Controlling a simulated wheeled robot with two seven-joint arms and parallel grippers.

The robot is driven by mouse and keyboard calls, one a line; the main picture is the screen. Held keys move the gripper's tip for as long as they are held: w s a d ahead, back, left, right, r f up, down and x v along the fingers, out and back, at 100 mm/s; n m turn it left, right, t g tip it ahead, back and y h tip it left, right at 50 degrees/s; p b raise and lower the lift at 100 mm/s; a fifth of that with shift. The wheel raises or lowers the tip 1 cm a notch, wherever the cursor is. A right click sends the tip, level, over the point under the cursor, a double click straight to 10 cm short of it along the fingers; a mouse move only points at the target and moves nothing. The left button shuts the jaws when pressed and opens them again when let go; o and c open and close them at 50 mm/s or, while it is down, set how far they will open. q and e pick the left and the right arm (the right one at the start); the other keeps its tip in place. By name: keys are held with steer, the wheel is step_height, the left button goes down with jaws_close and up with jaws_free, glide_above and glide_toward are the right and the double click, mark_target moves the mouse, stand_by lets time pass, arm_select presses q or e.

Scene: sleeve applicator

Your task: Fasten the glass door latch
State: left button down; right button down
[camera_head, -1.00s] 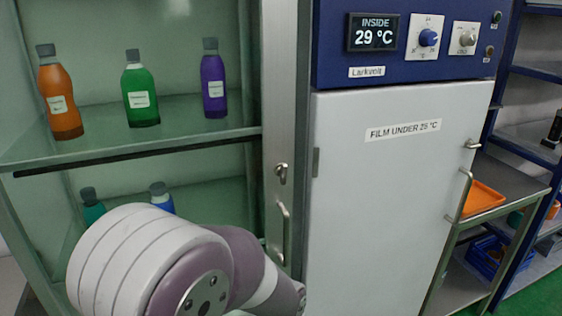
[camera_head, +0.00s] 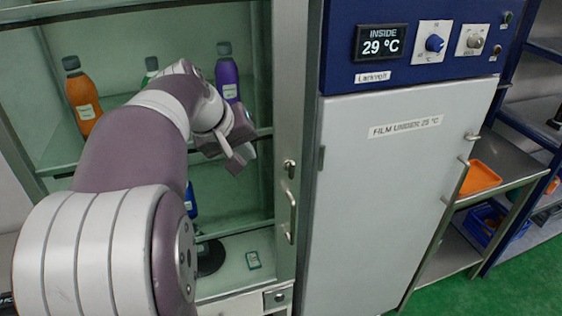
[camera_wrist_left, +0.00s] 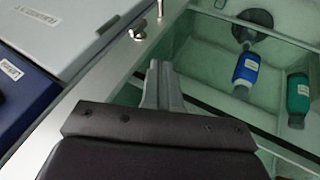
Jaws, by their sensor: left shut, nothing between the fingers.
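The small metal latch (camera_head: 289,168) sits on the grey frame of the glass-fronted cabinet, above the vertical door handle (camera_head: 291,215). In the left wrist view the latch (camera_wrist_left: 138,31) is near the top, beyond my fingers. I cannot tell its exact turn position. My left gripper (camera_head: 238,162) is in front of the glass, left of the latch and at about its height, apart from it in the picture. Its fingers (camera_wrist_left: 161,82) are shut and empty in the left wrist view. My right gripper is not in view.
Behind the glass stand an orange bottle (camera_head: 82,95), a purple bottle (camera_head: 227,80) and a blue bottle (camera_wrist_left: 246,70). Right of the frame is a white door (camera_head: 390,200) under a blue panel (camera_head: 400,75). A shelf with an orange tray (camera_head: 481,177) stands farther right.

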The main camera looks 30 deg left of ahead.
arm_select(q)
steer(key=p, duration=0.2)
glide_toward(289, 171)
steer(key=a+f, duration=0.1)
steer(key=f, duration=0.1)
steer(key=a+f, duration=0.1)
steer(key=f, duration=0.1)
steer(key=shift+w+a+f, duration=0.1)
steer(key=shift+w+a, duration=0.05)
steer(key=shift+a, duration=0.2)
steer(key=shift+w+d+p, duration=1)
steer(key=shift+w+d, duration=0.1)
steer(key=shift+w, duration=0.1)
steer(key=shift+w+d, duration=0.2)
steer(key=shift+d, duration=0.05)
steer(key=shift+f, duration=0.1)
steer(key=shift+a, duration=0.1)
